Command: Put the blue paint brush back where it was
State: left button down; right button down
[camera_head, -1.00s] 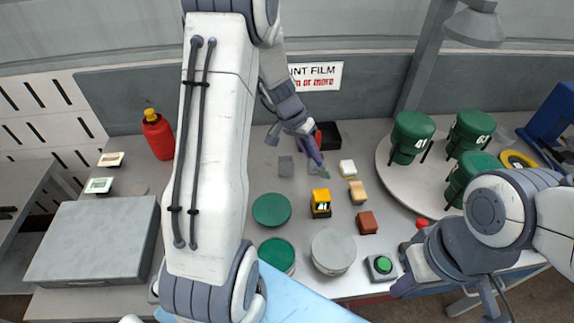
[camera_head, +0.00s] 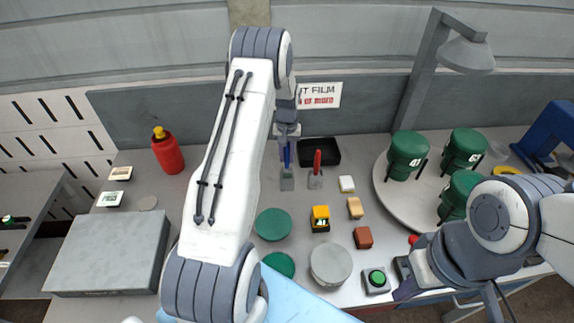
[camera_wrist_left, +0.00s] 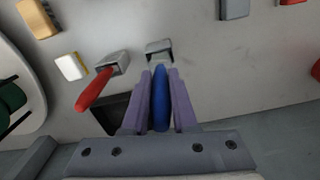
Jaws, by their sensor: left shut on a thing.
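My left gripper (camera_head: 287,158) is shut on the blue paint brush (camera_head: 287,154), whose blue handle stands roughly upright. A small grey holder (camera_head: 287,183) is directly below it on the table. In the left wrist view the blue brush (camera_wrist_left: 160,98) lies between the purple fingers, in line with the grey holder (camera_wrist_left: 159,50). The brush's lower end is at the holder, but I cannot tell whether it is inside. My right gripper (camera_head: 405,291) is at the lower right, mostly hidden by its own arm.
A red brush (camera_head: 317,162) stands in a second grey holder (camera_head: 315,182) just to the right. A black tray (camera_head: 320,151) lies behind. Small blocks, green discs and a turntable (camera_head: 384,186) with green canisters are further right and in front. A red bottle (camera_head: 167,153) stands left.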

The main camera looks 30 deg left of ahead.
aim_at(287, 168)
pick_arm(q)
notch_tip(287, 168, down, 4)
jog(key=shift+p, duration=0.95)
jog(key=shift+f, duration=0.35)
jog(key=shift+f, duration=0.15)
jog(key=c, duration=0.7)
grip_release()
